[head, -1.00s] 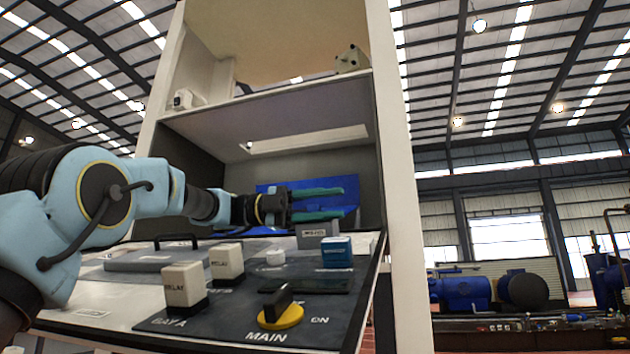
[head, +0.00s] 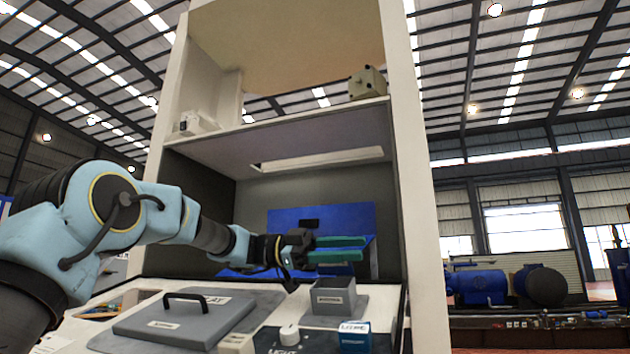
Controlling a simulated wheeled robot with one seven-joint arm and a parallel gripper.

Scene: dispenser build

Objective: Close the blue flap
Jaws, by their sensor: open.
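The blue flap (head: 350,217) shows as an upright blue panel at the back of the cabinet's lower bay, with a dark slot near its top. More blue surface (head: 228,272) shows lower down, behind my arm. My gripper (head: 338,249) points right in front of the blue panel, its two green fingers apart with nothing between them. The fingers overlap the panel in the picture; I cannot tell whether they touch it. My gripper and wrist hide part of the panel's lower left.
Below the bay is a sloped panel with a grey handled lid (head: 184,318), a small grey open box (head: 333,296), a blue-and-white block (head: 354,337) and a white knob (head: 289,334). The cabinet's white right post (head: 420,200) stands right of my gripper.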

